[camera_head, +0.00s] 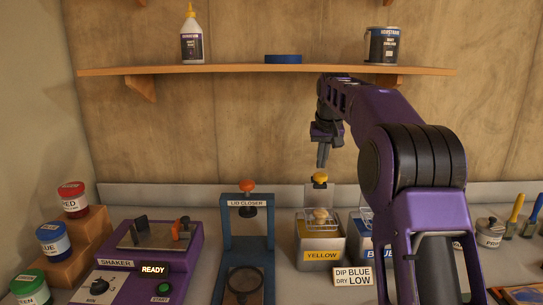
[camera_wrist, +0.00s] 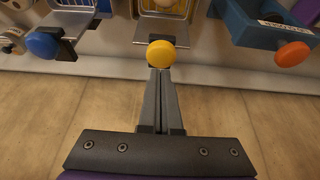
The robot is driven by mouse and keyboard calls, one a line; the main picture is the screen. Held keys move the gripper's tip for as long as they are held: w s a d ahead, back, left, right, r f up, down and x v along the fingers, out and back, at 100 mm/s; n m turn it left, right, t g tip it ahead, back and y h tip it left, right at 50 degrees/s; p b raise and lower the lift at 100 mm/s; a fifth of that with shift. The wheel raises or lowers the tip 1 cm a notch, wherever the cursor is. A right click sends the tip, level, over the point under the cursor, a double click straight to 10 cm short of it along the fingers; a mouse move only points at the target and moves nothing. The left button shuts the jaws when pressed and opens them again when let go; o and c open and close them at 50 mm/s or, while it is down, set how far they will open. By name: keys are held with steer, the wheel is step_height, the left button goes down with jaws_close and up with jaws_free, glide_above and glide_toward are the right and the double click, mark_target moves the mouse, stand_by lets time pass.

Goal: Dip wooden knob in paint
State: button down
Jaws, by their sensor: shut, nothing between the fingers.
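My gripper (camera_head: 322,157) points down, shut and empty, just above the yellow ball handle (camera_head: 320,177) of the yellow dipping station. In the wrist view the closed fingertips (camera_wrist: 160,75) line up with that yellow handle (camera_wrist: 161,53); I cannot tell if they touch. A pale wooden knob (camera_head: 320,214) sits in the wire basket over the yellow tank (camera_head: 319,262). A blue tank (camera_head: 365,250) stands to its right, partly hidden by my arm; its blue handle (camera_wrist: 42,45) shows in the wrist view. A sign (camera_head: 353,276) reads "DIP BLUE, DRY LOW".
The lid closer (camera_head: 247,214) with an orange knob stands left of the tanks. The purple shaker (camera_head: 150,250) and several paint tins are further left. A shelf (camera_head: 230,70) runs along the wall above.

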stand_by(0.3)
steer(key=shift+f+b, duration=2.95)
steer(key=shift+f, duration=2)
steer(key=shift+r, duration=0.15)
steer(key=shift+r+p, duration=3.7)
steer(key=shift+p, duration=0.25)
steer(key=shift+r, duration=1.1)
step_height(320, 180, up, 5)
glide_above(319, 192)
steer(key=shift+s, duration=0.1)
